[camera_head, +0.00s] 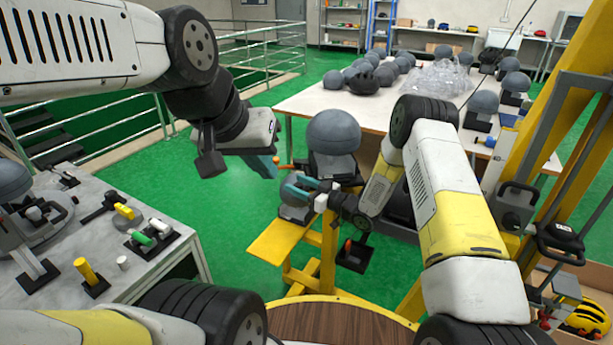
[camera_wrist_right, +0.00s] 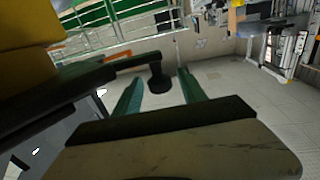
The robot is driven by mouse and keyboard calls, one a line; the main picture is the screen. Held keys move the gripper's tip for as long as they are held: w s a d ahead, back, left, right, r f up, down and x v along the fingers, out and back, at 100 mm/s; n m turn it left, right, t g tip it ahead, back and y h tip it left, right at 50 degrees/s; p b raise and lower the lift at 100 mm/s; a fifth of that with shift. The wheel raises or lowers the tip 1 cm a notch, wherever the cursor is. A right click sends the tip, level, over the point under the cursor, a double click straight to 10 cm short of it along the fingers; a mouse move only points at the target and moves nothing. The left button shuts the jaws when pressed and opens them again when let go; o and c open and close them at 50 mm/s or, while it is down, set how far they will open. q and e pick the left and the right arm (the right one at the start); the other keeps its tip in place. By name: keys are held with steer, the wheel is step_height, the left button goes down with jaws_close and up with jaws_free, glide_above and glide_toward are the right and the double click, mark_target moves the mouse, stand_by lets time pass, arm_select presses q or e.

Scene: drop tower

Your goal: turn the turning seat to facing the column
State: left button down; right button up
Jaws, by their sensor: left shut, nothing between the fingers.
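A grey dome headform (camera_head: 333,132) sits on a dark block on the yellow stand (camera_head: 329,250) in the middle of the head view. The turning seat appears to be the dark part under it (camera_head: 332,168), partly hidden by my right gripper; its facing is hard to tell. My right gripper (camera_head: 302,187) is at the front of this seat, fingers apart. In the right wrist view, a black knob on a bar (camera_wrist_right: 158,78) shows between and beyond the open fingers (camera_wrist_right: 158,95); contact cannot be told. My left gripper (camera_head: 265,166) is shut and empty, left of the headform. The yellow column (camera_head: 545,115) stands at right.
A white table (camera_head: 310,102) with several grey domes and clear wrap stands behind. A grey bench (camera_head: 165,268) with tools and coloured-handled parts is at left. A box with a yellow helmet (camera_head: 588,316) is at lower right. Green floor is open between bench and stand.

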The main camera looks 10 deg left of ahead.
steer(key=shift+f, duration=0.1)
steer(key=v, duration=0.8)
